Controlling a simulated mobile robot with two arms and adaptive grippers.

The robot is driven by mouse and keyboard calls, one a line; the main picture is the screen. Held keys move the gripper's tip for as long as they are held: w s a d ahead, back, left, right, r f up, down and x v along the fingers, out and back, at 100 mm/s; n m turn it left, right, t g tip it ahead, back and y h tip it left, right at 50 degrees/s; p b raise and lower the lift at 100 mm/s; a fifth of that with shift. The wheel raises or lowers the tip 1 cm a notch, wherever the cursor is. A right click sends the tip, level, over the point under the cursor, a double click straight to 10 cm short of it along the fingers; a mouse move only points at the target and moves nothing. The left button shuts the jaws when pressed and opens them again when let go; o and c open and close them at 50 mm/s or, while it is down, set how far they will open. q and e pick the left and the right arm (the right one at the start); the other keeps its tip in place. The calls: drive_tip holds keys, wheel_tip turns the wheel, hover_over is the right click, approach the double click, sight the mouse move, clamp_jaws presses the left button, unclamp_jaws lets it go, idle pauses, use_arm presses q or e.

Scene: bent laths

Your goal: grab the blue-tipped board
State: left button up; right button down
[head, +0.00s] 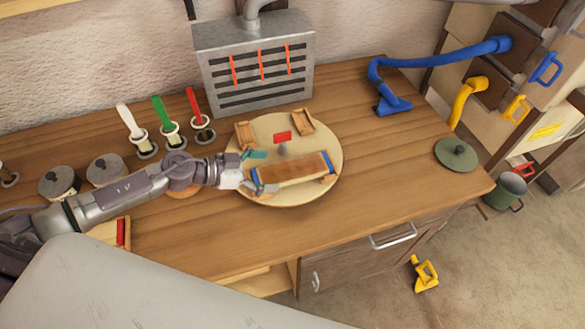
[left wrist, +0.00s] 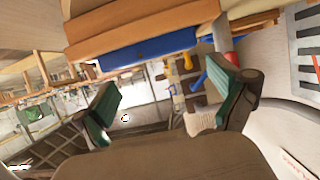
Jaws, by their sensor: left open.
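The blue-tipped board (head: 292,169) is brown with a blue band at each end. It lies across wooden supports on the round disc (head: 318,190). My left gripper (head: 260,171) is open at the left end of the board, with one teal finger behind that end and the other in front. In the left wrist view the blue end (left wrist: 150,52) shows at the top, above the gap of my open left gripper (left wrist: 165,108). I cannot tell whether the fingers touch it. My right gripper is not in view.
Small wooden blocks (head: 303,122) and a red tag (head: 282,136) stand on the disc behind the board. A grey vented metal box (head: 257,62) stands behind. White, green and red strips (head: 166,118) stand in holders to the left.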

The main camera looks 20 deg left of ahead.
sight(285, 171)
use_arm(q)
drive_tip(key=x, duration=0.4)
drive_tip(key=shift+a+f+p, duration=0.1)
drive_tip(key=shift+a+p, duration=0.05)
drive_tip(key=shift+p, duration=0.25)
drive_tip(key=shift+w+d+f, duration=0.15)
drive_tip(key=shift+w+d, duration=0.1)
drive_tip(key=c, duration=1.3)
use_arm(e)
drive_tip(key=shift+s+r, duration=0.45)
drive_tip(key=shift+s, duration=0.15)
